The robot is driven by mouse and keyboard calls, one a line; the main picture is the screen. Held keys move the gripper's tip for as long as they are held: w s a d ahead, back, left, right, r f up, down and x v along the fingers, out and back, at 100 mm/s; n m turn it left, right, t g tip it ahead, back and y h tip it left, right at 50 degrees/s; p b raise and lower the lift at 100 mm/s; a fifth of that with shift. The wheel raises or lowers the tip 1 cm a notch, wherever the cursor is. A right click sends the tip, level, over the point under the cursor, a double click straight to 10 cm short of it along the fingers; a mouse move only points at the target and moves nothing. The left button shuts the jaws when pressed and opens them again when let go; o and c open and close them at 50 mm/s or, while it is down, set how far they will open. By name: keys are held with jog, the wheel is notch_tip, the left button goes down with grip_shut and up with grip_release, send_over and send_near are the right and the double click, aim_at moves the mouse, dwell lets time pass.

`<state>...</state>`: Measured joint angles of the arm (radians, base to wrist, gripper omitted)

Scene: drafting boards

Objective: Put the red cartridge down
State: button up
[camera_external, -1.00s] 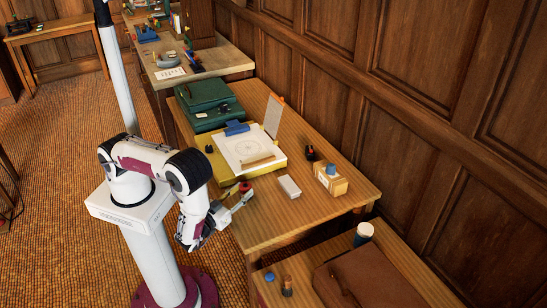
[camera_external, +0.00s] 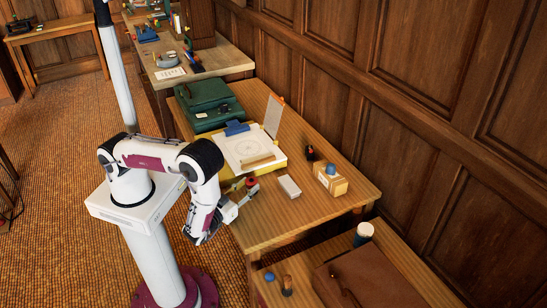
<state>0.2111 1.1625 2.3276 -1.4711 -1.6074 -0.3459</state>
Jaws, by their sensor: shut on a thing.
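The red cartridge (camera_external: 252,182) is small and dark red, near the front edge of the table, just right of the drafting board (camera_external: 281,167). My gripper (camera_external: 249,190) is shut on it and partly hides it. Whether the cartridge touches the tabletop is too small to tell. The board carries a white sheet with a drawn circle, a wooden strip and a blue clip (camera_external: 237,128).
A white box (camera_external: 289,187) lies right of the cartridge. A tan box (camera_external: 331,180) with a blue top and a small dark object (camera_external: 310,153) stand farther right and back. A green case (camera_external: 205,101) is behind the board. Bare tabletop (camera_external: 275,222) shows at the front right.

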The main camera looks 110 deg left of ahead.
jog(key=shift+x, duration=0.9)
jog(key=shift+f, duration=0.1)
jog(key=shift+f, duration=0.2)
jog(key=o, duration=1.1)
jog(key=shift+v, duration=1.2)
jog(key=shift+w+v, duration=0.15)
jog(key=shift+v, duration=0.75)
jog(key=shift+w+v, duration=0.15)
jog(key=shift+v, duration=1.75)
